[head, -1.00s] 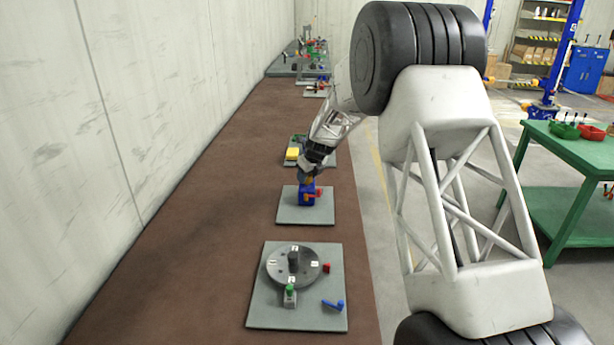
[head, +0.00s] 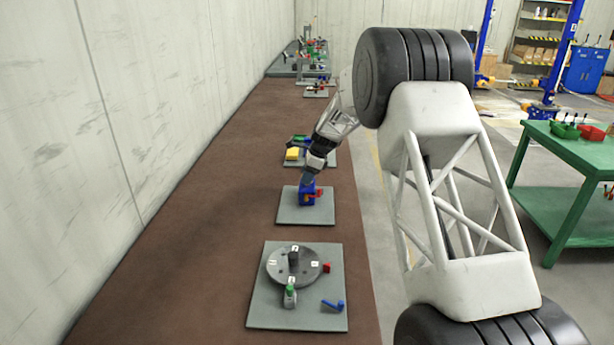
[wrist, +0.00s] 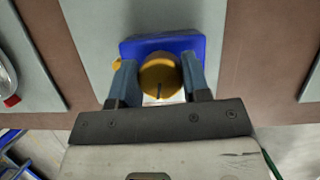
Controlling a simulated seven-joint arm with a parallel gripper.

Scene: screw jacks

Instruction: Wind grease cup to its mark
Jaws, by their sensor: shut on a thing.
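The grease cup shows in the wrist view as a round orange-yellow cap (wrist: 160,72) with a dark line on its near side. It sits at a blue body (wrist: 183,43). A small yellow piece (wrist: 116,64) sticks out at the body's left edge. My gripper (wrist: 159,79) has one finger on each side of the cap and is shut on it. In the head view the blue body (head: 306,198) stands on a grey plate (head: 290,215), with my gripper (head: 309,180) at its top. The cap is mostly hidden there.
A red part (head: 319,193) shows beside the blue body. Nearer is a plate (head: 262,310) with a grey dial (head: 280,272), a green-topped piece (head: 290,294) and a blue handle (head: 333,305). A yellow block (head: 292,154) lies behind. The brown bench left of the plates is clear.

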